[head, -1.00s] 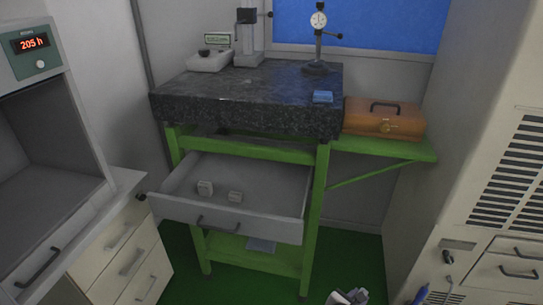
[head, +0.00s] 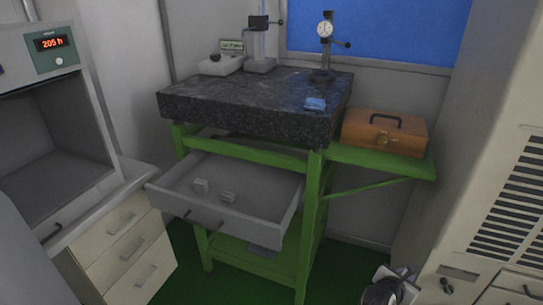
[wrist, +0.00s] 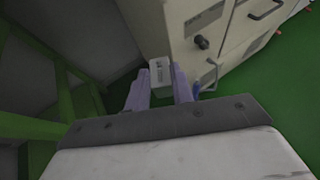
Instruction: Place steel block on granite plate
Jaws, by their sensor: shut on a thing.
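The granite plate (head: 235,97) is a thick dark speckled slab on a green stand, in the middle of the head view. My gripper (wrist: 160,80) is shut on a small pale grey block, the steel block (wrist: 160,70), which shows between the two purple-tinted fingers in the wrist view. In the head view my gripper (head: 392,286) is at the bottom right, low and well apart from the plate. The held block is hard to make out there.
An orange case (head: 384,133) sits on the green side shelf. A cabinet (head: 495,190) stands right.

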